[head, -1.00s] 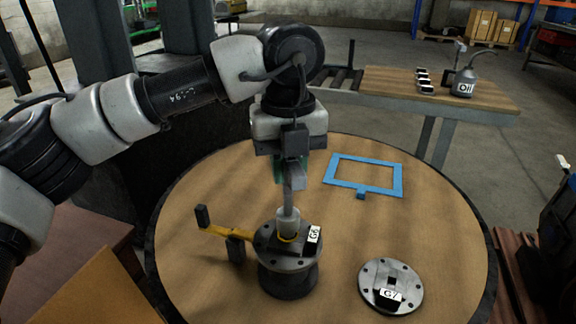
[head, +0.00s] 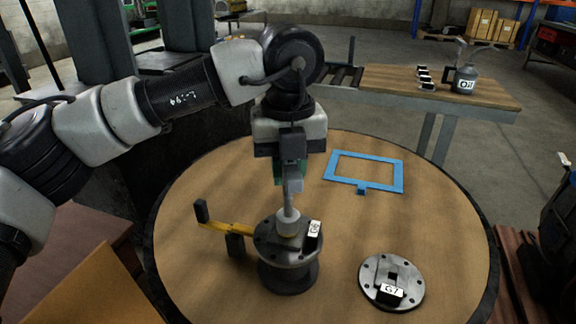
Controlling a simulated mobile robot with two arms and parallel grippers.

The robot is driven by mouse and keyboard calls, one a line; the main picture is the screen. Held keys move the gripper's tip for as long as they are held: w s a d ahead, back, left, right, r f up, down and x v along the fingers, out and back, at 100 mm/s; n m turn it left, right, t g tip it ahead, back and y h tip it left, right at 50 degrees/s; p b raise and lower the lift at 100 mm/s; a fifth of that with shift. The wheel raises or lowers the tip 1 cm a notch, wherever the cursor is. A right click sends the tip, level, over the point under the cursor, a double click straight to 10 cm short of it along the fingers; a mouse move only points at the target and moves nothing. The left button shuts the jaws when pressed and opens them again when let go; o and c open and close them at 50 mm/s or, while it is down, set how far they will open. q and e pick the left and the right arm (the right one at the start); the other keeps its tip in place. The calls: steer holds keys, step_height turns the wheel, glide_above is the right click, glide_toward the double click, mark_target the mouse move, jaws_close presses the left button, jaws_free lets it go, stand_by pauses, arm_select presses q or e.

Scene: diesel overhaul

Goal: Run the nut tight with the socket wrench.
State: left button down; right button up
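My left gripper (head: 291,178) points down above the middle of the round table. It is shut on the upright socket wrench (head: 289,213), whose grey shaft runs down from the fingers. The wrench's pale socket end sits on the centre of the dark flanged part labelled G6 (head: 287,262). The nut is hidden, probably under the socket, so I cannot tell how it sits. A yellow bar with black end blocks (head: 228,229) reaches left from beside the flange. My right gripper is not in view.
A flat round flange labelled G7 (head: 391,283) lies on the round table (head: 218,280) at the right. A blue rectangular frame (head: 398,178) lies behind it. A bench (head: 440,98) with an oil can (head: 464,82) stands at the back right.

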arm_select(q)
steer(key=m+p, duration=0.2)
steer(key=m, duration=0.8)
steer(key=shift+f, duration=0.1)
steer(key=m, duration=0.6)
steer(key=shift+p, duration=0.4)
steer(key=m, duration=0.4)
steer(key=shift+f, duration=0.1)
steer(key=m, duration=0.4)
steer(key=shift+s+p, duration=0.1)
steer(key=shift+p, duration=0.3)
steer(key=m, duration=0.4)
steer(key=shift+f+m, duration=0.1)
steer(key=shift+m, duration=0.2)
steer(key=m, duration=0.3)
steer(key=shift+m, duration=0.4)
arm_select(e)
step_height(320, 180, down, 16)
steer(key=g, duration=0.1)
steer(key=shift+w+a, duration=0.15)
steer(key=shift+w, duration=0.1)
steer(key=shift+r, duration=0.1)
